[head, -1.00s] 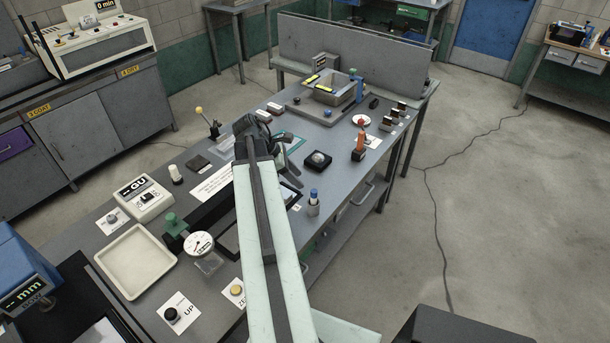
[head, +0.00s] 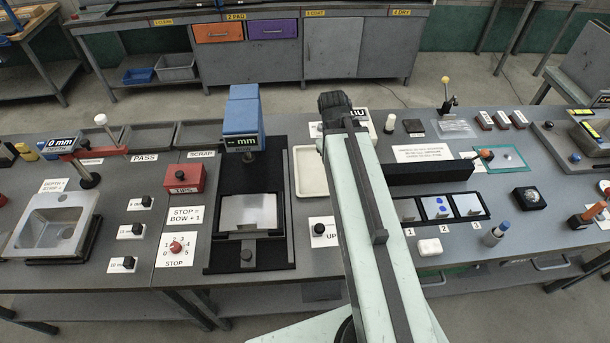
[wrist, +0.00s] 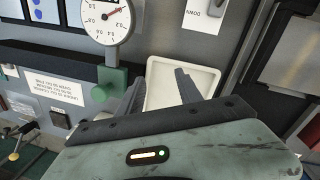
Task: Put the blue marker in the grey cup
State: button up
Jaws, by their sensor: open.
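A short grey cylinder with a blue top (head: 495,233) stands near the bench's front edge, right of my arm in the head view. It may be the grey cup with the blue marker in it, but I cannot tell cup and marker apart at this size. My gripper (head: 336,103) is over the bench, behind the white tray's right end and well left of that cylinder. In the wrist view my gripper (wrist: 158,90) is open, its two dark fingers spread with nothing between them. The cylinder is not in the wrist view.
The white tray (head: 310,172) lies below and near my gripper; it also shows in the wrist view (wrist: 205,82). A round dial gauge (wrist: 107,18) stands close by. A dark pad with numbered tiles (head: 437,207) and a white block (head: 429,247) lie left of the blue-topped cylinder.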

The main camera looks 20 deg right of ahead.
jog(key=w+a+m+y, duration=0.1)
jog(key=a+m+y, duration=0.1)
jog(key=a, duration=1.4)
jog(key=shift+t, duration=0.3)
jog(key=f+b, duration=0.5)
jog(key=shift+d+f, duration=0.15)
jog(key=shift+d, duration=0.1)
